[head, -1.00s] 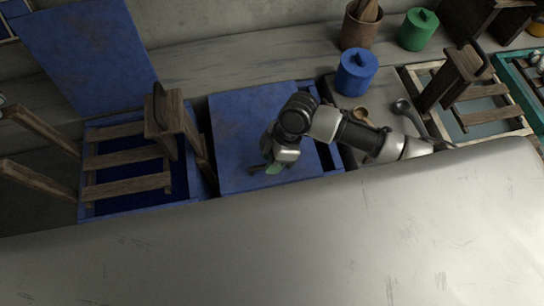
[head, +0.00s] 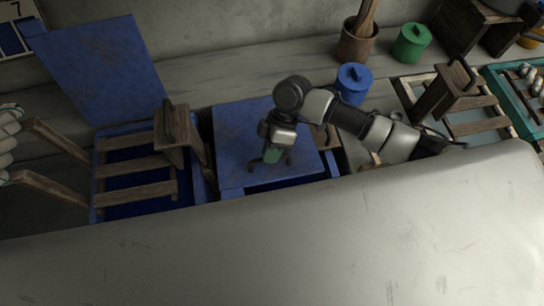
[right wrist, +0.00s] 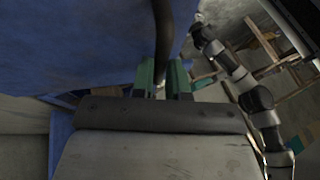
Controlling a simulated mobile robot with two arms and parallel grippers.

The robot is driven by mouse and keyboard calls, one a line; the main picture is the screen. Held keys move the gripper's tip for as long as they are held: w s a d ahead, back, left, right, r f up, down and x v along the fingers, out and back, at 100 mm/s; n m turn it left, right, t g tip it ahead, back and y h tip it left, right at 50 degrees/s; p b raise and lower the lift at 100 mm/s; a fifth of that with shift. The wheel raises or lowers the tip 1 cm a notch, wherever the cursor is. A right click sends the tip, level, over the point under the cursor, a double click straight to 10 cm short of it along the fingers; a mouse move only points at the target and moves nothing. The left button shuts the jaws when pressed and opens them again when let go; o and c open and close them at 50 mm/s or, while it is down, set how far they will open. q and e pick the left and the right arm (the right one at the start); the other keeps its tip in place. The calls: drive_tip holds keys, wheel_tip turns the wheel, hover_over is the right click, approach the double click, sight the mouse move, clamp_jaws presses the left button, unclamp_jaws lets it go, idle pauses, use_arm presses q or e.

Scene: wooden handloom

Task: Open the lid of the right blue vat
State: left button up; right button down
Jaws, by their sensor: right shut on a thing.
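The right blue vat (head: 335,168) stands in the middle of the head view. Its flat, worn blue lid (head: 235,130) covers most of it; a dark gap shows along the lid's front and right edges. My right gripper (head: 270,160) is over the front part of the lid, shut on its dark handle (head: 289,160). In the right wrist view, the gripper's green fingers (right wrist: 161,85) stand on both sides of the dark handle bar (right wrist: 163,35), with the blue lid (right wrist: 90,45) behind. The fingers hide part of the handle. My left gripper is not in view.
The left blue vat (head: 98,205) has its lid (head: 105,70) standing up and wooden slats inside. A blue lidded pot (head: 353,82), a green lidded pot (head: 412,42) and a brown pot (head: 357,45) stand behind on the right. A pale surface (head: 270,250) fills the front.

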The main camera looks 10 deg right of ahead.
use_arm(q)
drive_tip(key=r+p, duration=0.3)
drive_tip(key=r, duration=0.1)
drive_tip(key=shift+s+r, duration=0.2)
use_arm(e)
drive_tip(key=w+r, duration=0.6)
drive_tip(key=r, duration=0.3)
drive_tip(key=shift+w+r, duration=0.15)
drive_tip(key=shift+w, duration=0.15)
drive_tip(key=shift+d, duration=0.1)
